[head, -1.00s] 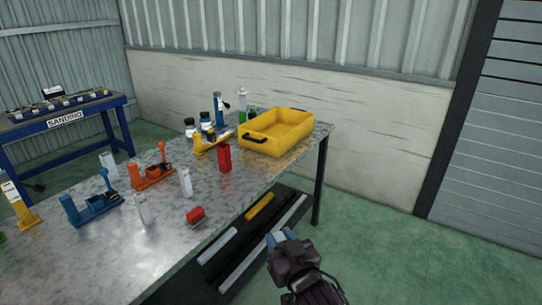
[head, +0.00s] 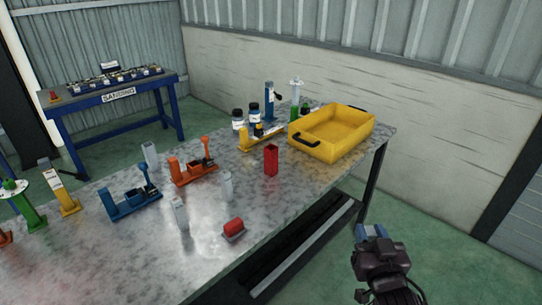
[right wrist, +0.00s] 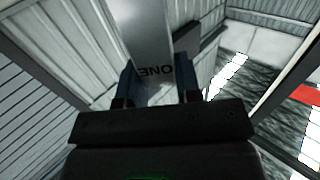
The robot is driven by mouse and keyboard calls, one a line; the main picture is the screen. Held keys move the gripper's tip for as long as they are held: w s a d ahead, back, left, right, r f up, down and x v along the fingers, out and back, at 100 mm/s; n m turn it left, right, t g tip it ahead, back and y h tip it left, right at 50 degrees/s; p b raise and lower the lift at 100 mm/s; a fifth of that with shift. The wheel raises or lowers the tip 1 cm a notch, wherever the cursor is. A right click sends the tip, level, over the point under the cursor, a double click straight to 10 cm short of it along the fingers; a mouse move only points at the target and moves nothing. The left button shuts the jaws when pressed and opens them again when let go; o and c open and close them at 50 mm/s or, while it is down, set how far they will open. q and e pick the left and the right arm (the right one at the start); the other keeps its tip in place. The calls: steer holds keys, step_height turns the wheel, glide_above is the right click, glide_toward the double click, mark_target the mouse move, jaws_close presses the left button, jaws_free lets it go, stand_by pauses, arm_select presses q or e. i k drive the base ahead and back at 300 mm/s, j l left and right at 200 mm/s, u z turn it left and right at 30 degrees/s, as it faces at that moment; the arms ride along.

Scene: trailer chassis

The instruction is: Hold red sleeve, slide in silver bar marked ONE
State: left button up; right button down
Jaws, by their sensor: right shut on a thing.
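The red sleeve (head: 271,161) stands upright on the metal table, in front of the yellow bin, apart from both grippers. In the right wrist view, a silver bar (right wrist: 150,35) marked ONE sits between the blue fingers of my right gripper (right wrist: 160,88), which is shut on it. My left gripper is not in view.
A blue sanding bench (head: 120,97) stands behind. Floor at the right is clear.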

mark_target(271, 174)
steer(key=k+j+u, duration=0.1)
steer(key=k+u, duration=0.25)
steer(key=k, duration=0.15)
steer(key=i+l+u, duration=0.1)
steer(key=u, duration=0.35)
steer(key=l+u, duration=0.3)
steer(key=u, duration=0.15)
steer(key=l+u, duration=0.35)
steer(key=l, duration=0.35)
steer(key=l+u, duration=0.35)
steer(key=l, duration=0.85)
steer(key=k+l+u, duration=0.1)
steer(key=l, duration=0.35)
steer(key=k+l+u, duration=0.1)
steer(key=l, duration=0.3)
steer(key=k+l, duration=0.1)
steer(key=l, duration=0.35)
steer(key=k+l+u, duration=0.1)
steer(key=l, duration=0.35)
